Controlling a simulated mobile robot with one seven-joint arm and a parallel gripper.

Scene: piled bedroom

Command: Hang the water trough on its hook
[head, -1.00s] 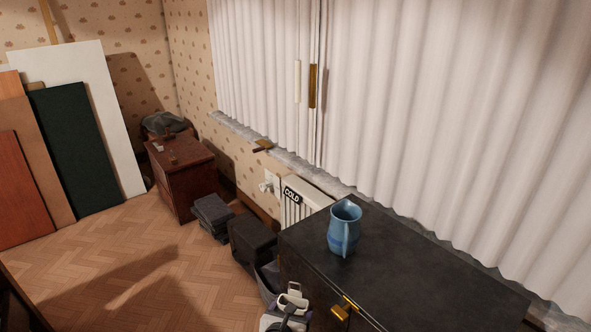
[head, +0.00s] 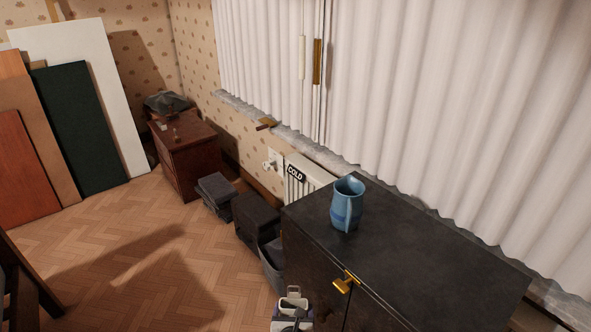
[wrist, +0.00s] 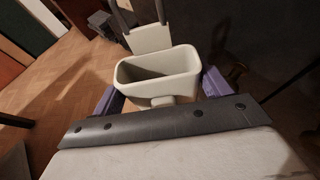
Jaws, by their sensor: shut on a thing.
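The water trough is a cream, open-topped box with a raised back plate, seen in the wrist view (wrist: 160,70). Two grey strips rise above its back plate. My gripper (wrist: 160,92) has purple fingers on either side of the trough and is shut on it. The inside of the trough that shows looks empty. In the head view the trough (head: 292,292) is small at the bottom edge, in front of the black cabinet, with my gripper (head: 290,315) partly cut off. I cannot make out a hook for certain. A cream radiator (head: 315,172) with a black "COLD" sign stands under the window.
A black cabinet (head: 420,255) with a blue jug (head: 347,203) on top partly hides the radiator. Dark boxes (head: 257,217) and a grey stack (head: 215,190) line the wall beside a red-brown chest (head: 190,160). The wooden floor (head: 130,250) at left is open.

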